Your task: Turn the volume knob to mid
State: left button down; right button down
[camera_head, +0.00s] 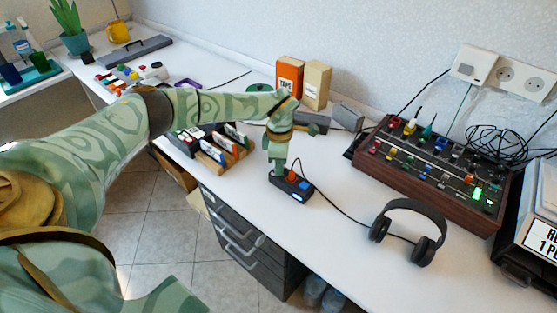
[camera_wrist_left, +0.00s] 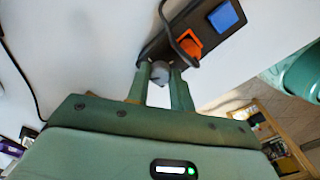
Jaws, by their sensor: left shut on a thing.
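A small dark control box (camera_head: 292,190) lies on the white desk, with an orange part and a blue square on top; the box (camera_wrist_left: 222,40) also shows in the left wrist view. A round grey knob (camera_wrist_left: 160,72) sits at its near end, between my left fingers. My left gripper (camera_head: 279,172) points down over the box and is shut on this knob. The left gripper's fingers (camera_wrist_left: 160,75) press on both sides of it. The head view hides the knob behind the gripper, and no volume label or pointer setting is readable. My right gripper is not in view.
A cable runs from the box toward black headphones (camera_head: 408,232) at the right. A wood-sided mixer (camera_head: 432,165) with several coloured knobs stands behind. A rack (camera_head: 218,152) of coloured cases stands left of the gripper. The desk in front of the mixer is mostly clear.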

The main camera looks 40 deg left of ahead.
pick_arm(q)
jog(key=m+p, duration=0.1)
jog(key=m, duration=0.2)
jog(key=shift+r+m, duration=0.1)
jog(key=shift+m, duration=0.2)
jog(key=m, duration=0.4)
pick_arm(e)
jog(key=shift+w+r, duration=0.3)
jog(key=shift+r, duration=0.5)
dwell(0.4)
pick_arm(q)
jog(key=c, duration=1.5)
grip_release()
